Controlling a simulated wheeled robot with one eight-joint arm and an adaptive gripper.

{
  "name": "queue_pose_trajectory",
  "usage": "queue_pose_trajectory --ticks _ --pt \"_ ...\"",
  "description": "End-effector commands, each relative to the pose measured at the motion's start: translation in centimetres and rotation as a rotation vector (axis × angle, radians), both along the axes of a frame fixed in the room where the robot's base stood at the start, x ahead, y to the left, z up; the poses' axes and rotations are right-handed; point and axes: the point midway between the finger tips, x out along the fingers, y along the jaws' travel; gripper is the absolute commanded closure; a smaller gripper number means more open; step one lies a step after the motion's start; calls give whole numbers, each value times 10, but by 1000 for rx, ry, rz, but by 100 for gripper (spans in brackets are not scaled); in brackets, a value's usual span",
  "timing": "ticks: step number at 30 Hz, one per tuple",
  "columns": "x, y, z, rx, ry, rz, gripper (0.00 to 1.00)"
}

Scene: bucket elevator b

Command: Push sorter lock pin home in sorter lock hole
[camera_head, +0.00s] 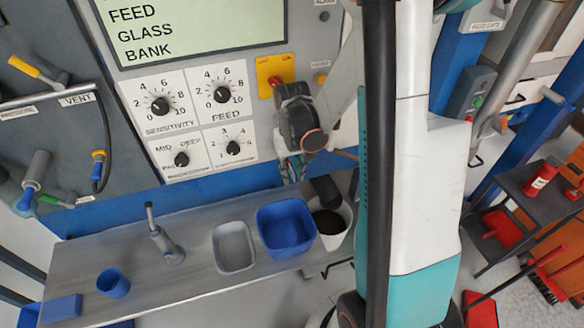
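A yellow plate (273,67) with a small illegible label is on the grey panel, right of the dials. No hole can be made out. My dark wrist is just below the plate and covers the panel there. My gripper (291,170) seems to point down below the wrist, in front of the blue strip under the panel. Its fingers are too small and overlapped to tell open from shut, or whether they hold anything.
A metal shelf (190,281) below the panel holds a blue cup (113,283), a grey tray (234,247), a blue bin (285,228) and a white container (336,238). Dials (222,94) flank the plate's left. A dark side table (520,195) stands right.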

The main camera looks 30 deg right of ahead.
Motion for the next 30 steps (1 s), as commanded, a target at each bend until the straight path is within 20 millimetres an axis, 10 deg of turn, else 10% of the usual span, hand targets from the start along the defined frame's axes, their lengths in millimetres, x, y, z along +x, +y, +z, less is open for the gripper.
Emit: queue_pose_trajectory --ticks 4,8,30 --pt "0 0 0 0 0 0 74" --pt "0 0 0 0 0 0 100" --pt "-5 1 0 0 0 0 100"
